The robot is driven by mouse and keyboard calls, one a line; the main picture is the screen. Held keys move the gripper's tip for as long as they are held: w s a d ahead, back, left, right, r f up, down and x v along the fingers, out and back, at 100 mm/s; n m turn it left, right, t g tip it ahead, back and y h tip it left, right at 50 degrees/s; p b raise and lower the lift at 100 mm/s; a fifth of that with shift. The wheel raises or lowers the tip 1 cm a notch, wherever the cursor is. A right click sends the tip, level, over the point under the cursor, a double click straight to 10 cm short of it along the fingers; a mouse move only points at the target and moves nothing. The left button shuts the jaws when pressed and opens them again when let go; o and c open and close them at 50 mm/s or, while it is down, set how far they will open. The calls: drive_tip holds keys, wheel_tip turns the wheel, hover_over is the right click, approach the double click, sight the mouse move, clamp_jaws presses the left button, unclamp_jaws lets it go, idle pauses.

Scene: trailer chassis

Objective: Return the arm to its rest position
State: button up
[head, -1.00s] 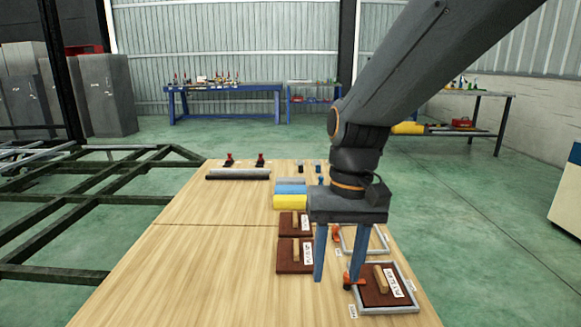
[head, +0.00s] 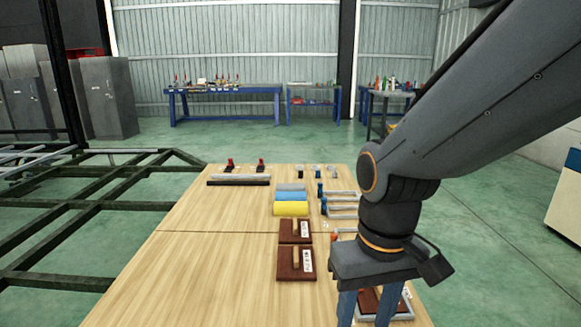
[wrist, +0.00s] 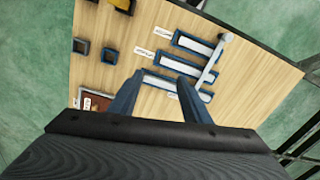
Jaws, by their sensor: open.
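My gripper (head: 366,311) is at the right front of the wooden table (head: 200,275) in the head view, pointing down, with its fingertips cut off by the bottom edge. Its two blue fingers also show in the wrist view (wrist: 155,92), spread apart with nothing between them. My arm reaches in from the upper right. Behind my gripper's fingers, a brown block in a grey frame (head: 403,308) is partly hidden. Two brown blocks with wooden handles and white labels, a far one (head: 294,230) and a near one (head: 296,263), lie to the left of my gripper.
Yellow (head: 291,209) and blue rolls lie farther back on the table. A dark bar (head: 238,183) and red-topped clamps sit at the far left. Grey and blue frames (head: 340,203) line the right side. A dark metal chassis (head: 60,215) stands left. The table's left front is clear.

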drive_tip(key=d+r+m+p, duration=0.2)
drive_tip(key=d+r+p, duration=0.5)
drive_tip(key=p, duration=0.7)
drive_tip(key=shift+s+d+r, duration=0.3)
drive_tip(key=shift+d+r, duration=0.1)
drive_tip(key=shift+r, duration=0.4)
